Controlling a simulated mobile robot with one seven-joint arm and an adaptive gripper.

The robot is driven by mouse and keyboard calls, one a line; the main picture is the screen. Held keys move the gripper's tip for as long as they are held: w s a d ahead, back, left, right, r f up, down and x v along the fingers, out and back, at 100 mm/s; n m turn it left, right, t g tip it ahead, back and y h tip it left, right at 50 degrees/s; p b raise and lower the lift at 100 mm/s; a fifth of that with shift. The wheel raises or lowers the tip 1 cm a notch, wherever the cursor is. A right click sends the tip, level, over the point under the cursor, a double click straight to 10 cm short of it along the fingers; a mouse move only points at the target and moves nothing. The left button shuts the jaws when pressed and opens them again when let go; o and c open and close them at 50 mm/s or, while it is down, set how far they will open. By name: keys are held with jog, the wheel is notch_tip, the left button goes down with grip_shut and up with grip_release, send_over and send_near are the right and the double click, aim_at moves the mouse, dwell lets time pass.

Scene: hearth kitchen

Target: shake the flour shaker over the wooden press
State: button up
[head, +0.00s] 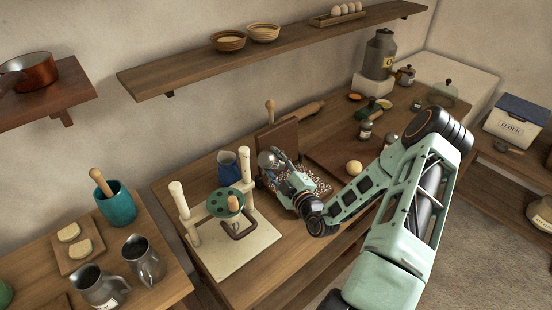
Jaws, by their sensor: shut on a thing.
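My gripper (276,169) is shut on a grey, shiny shaker (267,159), which seems to be the flour shaker. The fingers hide part of it, and its exact tilt is hard to tell. The wooden press (285,136) appears as a brown upright board with a knobbed handle, just behind the gripper; its lower part is hidden by my gripper and the shaker. White specks (318,184) lie scattered beside and under the gripper, on a darker surface. I cannot tell the shaker's height above the press.
A cream stand (238,248) with posts and a green disc is left of the gripper, with a blue jug (228,166) behind it. A yellow ball (354,168) and small jars (366,130) are to the right. A shelf (275,50) runs above. Pitchers (145,262) stand at left.

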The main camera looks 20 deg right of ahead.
jog(key=shift+a, duration=0.55)
jog(key=shift+d, duration=0.55)
jog(key=shift+s+d, duration=0.1)
jog(key=shift+s, duration=0.05)
jog(key=shift+s+d, duration=0.4)
jog(key=shift+s, duration=0.8)
jog(key=shift+s+d, duration=0.45)
jog(key=shift+s, duration=0.8)
jog(key=shift+s+d, duration=0.4)
jog(key=shift+s, duration=0.9)
jog(key=shift+s+a, duration=0.1)
jog(key=shift+a, duration=0.45)
jog(key=shift+d, duration=0.6)
